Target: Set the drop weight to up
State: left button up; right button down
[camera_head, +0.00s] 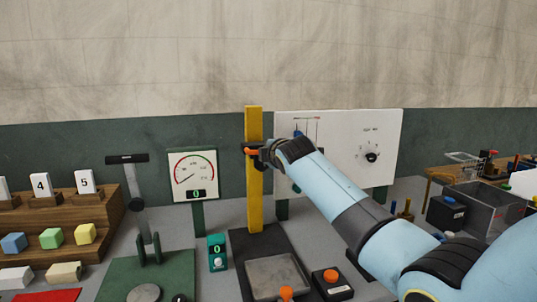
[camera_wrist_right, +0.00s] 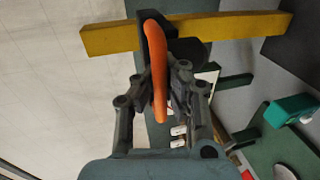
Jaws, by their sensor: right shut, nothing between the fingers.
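The yellow post (camera_head: 254,200) stands upright on a dark base in the head view. The drop weight, a dark block with an orange handle (camera_head: 250,151), is high on this post, below its top. In the right wrist view the orange handle (camera_wrist_right: 156,70) lies across the near side of my fingers, and the yellow post (camera_wrist_right: 112,38) runs behind. My right gripper (camera_head: 267,153) is at the drop weight, beside the handle. Its fingers (camera_wrist_right: 178,75) are shut with nothing between them; whether they touch the handle cannot be told. My left gripper is out of view.
A gauge board (camera_head: 192,163) stands left of the post, and a white panel (camera_head: 390,135) with a knob stands behind my right arm. A grey tray (camera_head: 275,278) lies at the post's foot. A teal switch box (camera_head: 217,253) and orange-button box (camera_head: 332,285) are nearby.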

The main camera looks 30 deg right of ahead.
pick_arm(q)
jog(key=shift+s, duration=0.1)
pick_arm(e)
jog(key=shift+w+r, duration=0.15)
jog(key=shift+r, duration=0.55)
jog(key=c, duration=1.9)
grip_release()
jog(key=shift+c, duration=0.2)
jog(key=o, duration=0.6)
jog(key=shift+s, duration=0.25)
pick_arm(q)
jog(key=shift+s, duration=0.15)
pick_arm(e)
jog(key=shift+f, duration=0.15)
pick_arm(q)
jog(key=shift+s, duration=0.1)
pick_arm(e)
jog(key=v, duration=1.2)
jog(key=shift+d+f, duration=0.1)
